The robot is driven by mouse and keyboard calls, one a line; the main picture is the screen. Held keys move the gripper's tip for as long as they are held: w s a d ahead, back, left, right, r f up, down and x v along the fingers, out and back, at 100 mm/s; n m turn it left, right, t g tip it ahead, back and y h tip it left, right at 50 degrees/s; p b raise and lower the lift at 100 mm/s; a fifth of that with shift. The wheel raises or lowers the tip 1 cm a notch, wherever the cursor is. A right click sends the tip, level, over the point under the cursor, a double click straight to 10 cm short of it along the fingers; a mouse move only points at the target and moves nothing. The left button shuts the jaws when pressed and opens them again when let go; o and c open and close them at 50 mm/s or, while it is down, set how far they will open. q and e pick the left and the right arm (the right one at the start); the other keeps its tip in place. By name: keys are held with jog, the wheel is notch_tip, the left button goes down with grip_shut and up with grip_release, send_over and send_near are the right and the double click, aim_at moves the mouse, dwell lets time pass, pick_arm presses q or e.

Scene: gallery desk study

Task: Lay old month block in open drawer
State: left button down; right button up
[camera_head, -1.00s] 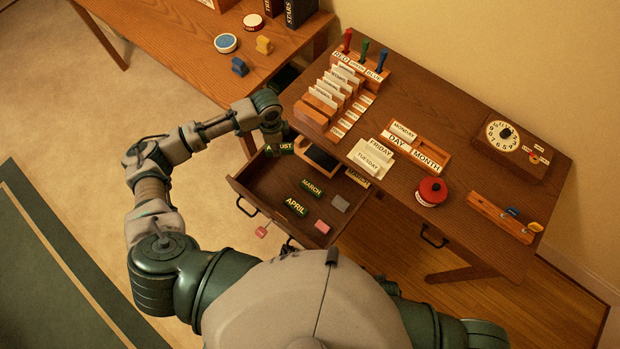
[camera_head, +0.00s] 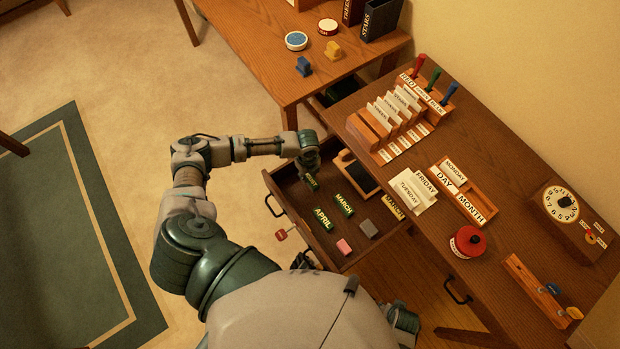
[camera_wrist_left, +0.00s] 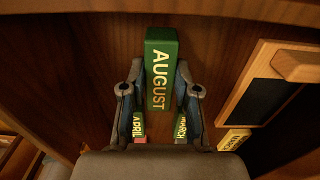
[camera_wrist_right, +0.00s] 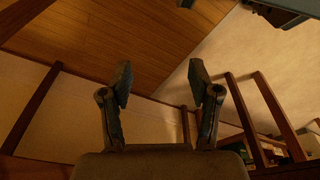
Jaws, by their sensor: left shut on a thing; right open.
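The green August block (camera_wrist_left: 160,70) is between the fingers of my left gripper (camera_wrist_left: 160,100), which is shut on it. In the head view, my left gripper (camera_head: 309,160) is at the far left corner of the open drawer (camera_head: 290,207), with the August block (camera_head: 311,183) below it inside the drawer's outline. I cannot tell whether the block touches the drawer floor. Green March (camera_head: 344,204) and April (camera_head: 323,219) blocks lie in the drawer, nearer its front. My right gripper (camera_wrist_right: 160,85) is open and empty in the right wrist view, above the floor.
A wood-framed dark slate (camera_head: 357,172), a pink eraser (camera_head: 344,247), a grey eraser (camera_head: 368,228) and a yellowish March block (camera_head: 393,207) are also in the drawer. The day-month holder (camera_head: 463,190) stands on the desk beside cards (camera_head: 413,190). Drawer floor is bare between August and March.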

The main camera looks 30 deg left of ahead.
aim_at(308, 175)
pick_arm(q)
jog(key=shift+f+b, duration=0.3)
jog(key=shift+f, duration=1.3)
pick_arm(e)
jog(key=shift+w+r, duration=0.25)
jog(key=shift+r, duration=0.7)
pick_arm(q)
jog(key=c, duration=0.9)
grip_release()
jog(key=shift+o, duration=0.2)
jog(key=shift+r, duration=0.1)
notch_tip(308, 175, up, 12)
jog(key=p, duration=0.2)
jog(key=shift+w+a+p, duration=0.1)
jog(key=shift+p, duration=0.2)
pick_arm(e)
notch_tip(308, 175, down, 6)
jog(key=s, duration=0.2)
jog(key=shift+s+d+f, duration=0.15)
jog(key=shift+s+f, duration=0.05)
jog(key=shift+s, duration=0.05)
